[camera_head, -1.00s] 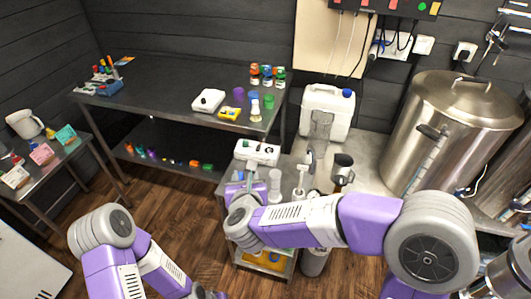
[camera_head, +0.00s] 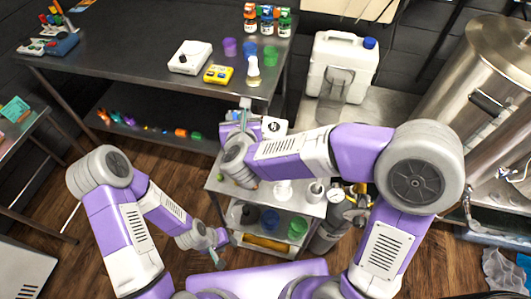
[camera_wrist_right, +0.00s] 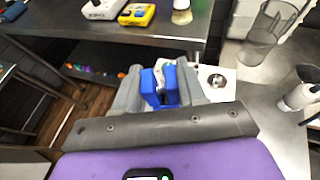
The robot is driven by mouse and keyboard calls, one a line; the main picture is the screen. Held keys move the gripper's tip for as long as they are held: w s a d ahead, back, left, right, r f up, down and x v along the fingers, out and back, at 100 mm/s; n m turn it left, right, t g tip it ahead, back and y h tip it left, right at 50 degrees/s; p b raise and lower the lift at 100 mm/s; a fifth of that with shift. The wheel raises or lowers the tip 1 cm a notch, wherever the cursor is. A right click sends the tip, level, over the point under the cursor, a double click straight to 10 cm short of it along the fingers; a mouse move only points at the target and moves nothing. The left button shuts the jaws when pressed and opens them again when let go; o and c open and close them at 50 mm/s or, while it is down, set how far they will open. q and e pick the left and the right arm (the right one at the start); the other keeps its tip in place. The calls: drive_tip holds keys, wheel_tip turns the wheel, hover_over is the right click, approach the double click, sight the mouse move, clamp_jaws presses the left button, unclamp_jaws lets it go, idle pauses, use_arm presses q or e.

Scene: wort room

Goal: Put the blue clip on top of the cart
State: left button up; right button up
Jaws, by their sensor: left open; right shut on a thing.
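The blue clip (camera_wrist_right: 160,85) is between the fingers of my right gripper (camera_wrist_right: 168,88) in the right wrist view. In the head view, my right gripper (camera_head: 244,112) is shut near the dark table's front edge, above the cart's far end; the clip is hard to make out there. The cart (camera_head: 268,211) is a small steel cart with shelves, standing below my right arm. My left gripper (camera_head: 218,241) is low, left of the cart, open, with no object visible in it.
The dark table (camera_head: 130,55) behind holds a white device (camera_head: 190,57), a yellow meter (camera_head: 218,74), cups and bottles. A white jug (camera_head: 341,62) stands on the counter at right. Wood floor is clear at left.

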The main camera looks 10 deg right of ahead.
wheel_tip(320, 180, down, 5)
drive_tip(key=shift+s+b, duration=0.1)
drive_tip(key=shift+b, duration=0.7)
wheel_tip(320, 180, down, 4)
drive_tip(key=shift+f+b, duration=0.1)
drive_tip(key=shift+b, duration=0.6)
drive_tip(key=shift+f+b, duration=0.2)
drive_tip(key=shift+b, duration=0.1)
drive_tip(key=o, duration=1.1)
drive_tip(key=shift+c, duration=0.2)
drive_tip(key=shift+r, duration=0.1)
